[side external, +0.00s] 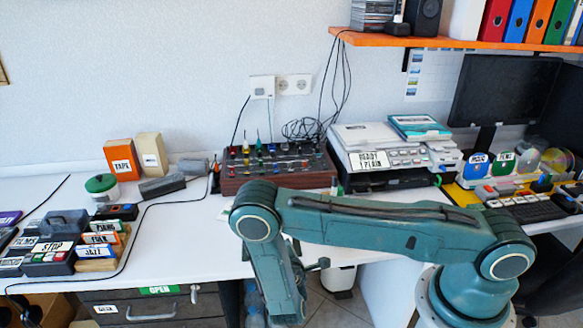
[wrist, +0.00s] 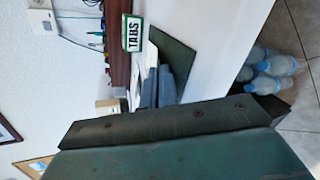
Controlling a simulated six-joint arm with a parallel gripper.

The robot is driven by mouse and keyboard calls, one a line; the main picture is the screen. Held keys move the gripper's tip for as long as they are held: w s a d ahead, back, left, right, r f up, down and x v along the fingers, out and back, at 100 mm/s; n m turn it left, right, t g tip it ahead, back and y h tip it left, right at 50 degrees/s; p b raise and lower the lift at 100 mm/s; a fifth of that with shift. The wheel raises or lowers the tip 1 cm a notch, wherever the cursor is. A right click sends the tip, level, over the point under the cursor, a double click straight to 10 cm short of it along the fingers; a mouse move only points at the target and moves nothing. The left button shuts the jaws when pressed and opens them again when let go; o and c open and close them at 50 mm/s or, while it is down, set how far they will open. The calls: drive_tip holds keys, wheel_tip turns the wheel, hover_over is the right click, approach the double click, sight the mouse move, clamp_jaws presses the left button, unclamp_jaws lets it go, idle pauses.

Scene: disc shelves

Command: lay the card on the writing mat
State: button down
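A dark green flat mat (wrist: 175,57) lies on the white desk in the wrist view, partly hidden behind grey-blue finger-like parts. I take it to be the writing mat; I cannot make it out in the side view. My gripper (wrist: 157,88) seems to be these two grey-blue parts, close together at the mat's edge; whether they are open or shut is unclear. In the side view my arm largely hides it. A small white piece shows beside them in the wrist view, but I cannot tell whether it is the card.
A green-and-white item marked TABS (wrist: 132,33) is near the mat. On the desk stand a mixer (side external: 275,165), a printer-like machine (side external: 390,155) and labelled boxes (side external: 60,245). Bottles (wrist: 270,70) stand on the floor. The desk's left middle (side external: 180,235) is clear.

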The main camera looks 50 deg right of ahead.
drive_tip(key=shift+f, duration=0.25)
drive_tip(key=c, duration=2)
unclamp_jaws()
drive_tip(key=shift+f, duration=0.1)
drive_tip(key=shift+r, duration=0.2)
drive_tip(key=shift+s+a+r, duration=0.1)
drive_tip(key=shift+s+a, duration=0.05)
drive_tip(key=shift+v, duration=5.85)
drive_tip(key=shift+r, duration=0.3)
